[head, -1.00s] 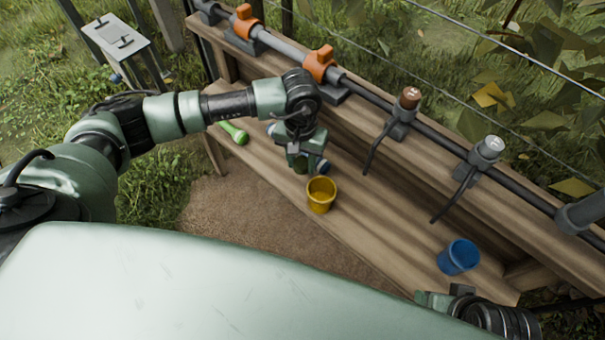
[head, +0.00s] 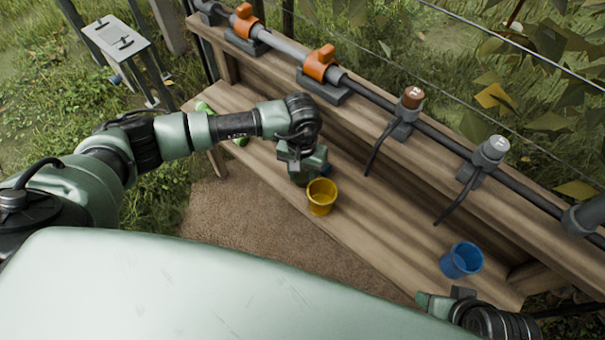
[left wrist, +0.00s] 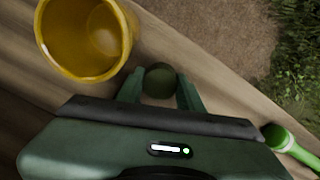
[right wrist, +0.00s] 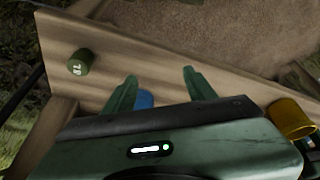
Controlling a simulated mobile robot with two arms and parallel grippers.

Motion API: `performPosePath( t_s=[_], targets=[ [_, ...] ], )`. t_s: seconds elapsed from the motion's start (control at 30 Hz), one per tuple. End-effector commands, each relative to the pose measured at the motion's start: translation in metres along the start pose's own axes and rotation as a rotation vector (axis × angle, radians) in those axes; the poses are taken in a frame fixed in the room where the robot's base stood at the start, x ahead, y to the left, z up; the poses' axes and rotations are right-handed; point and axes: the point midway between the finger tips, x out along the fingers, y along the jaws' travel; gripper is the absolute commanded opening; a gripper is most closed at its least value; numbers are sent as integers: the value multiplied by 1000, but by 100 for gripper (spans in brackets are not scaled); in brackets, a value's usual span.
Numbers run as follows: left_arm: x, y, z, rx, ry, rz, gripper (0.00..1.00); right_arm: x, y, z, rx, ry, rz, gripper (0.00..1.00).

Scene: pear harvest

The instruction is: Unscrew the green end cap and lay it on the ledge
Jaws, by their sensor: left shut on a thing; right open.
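My left gripper (head: 302,172) is low over the wooden ledge (head: 375,228), just left of the yellow cup (head: 321,198). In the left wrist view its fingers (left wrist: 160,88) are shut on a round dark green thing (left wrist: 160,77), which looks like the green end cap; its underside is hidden. I cannot tell whether it touches the ledge. My right gripper (right wrist: 155,85) is open and empty near the ledge's right end. In the right wrist view a second olive-green cylinder with a white mark (right wrist: 79,62) shows near the board's edge.
A blue cup (head: 462,260) stands on the ledge near my right gripper. A bright green tool or bottle (left wrist: 290,142) lies left, partly behind my arm. Above runs a dark pipe with orange valves (head: 320,64), a brown cap (head: 412,97) and a grey cap (head: 492,149).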

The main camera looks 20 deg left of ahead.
Motion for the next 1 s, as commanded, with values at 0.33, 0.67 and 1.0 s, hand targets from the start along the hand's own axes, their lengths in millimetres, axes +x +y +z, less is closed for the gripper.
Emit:
performPosePath(
  t_s=[0.33, 0.67, 1.0],
  targets=[
    [1, 0, 0, 0, 0, 0, 58, 1, -1, -7, -2, 27, -1, 56],
    [-2, 0, 0, 0, 0, 0, 58, -2, -1, -1, -1, -4, -2, 56],
    [-72, 0, -1, 1, 4, 0, 58, -16, 0, 0, 2, -29, -1, 56]
  ],
)
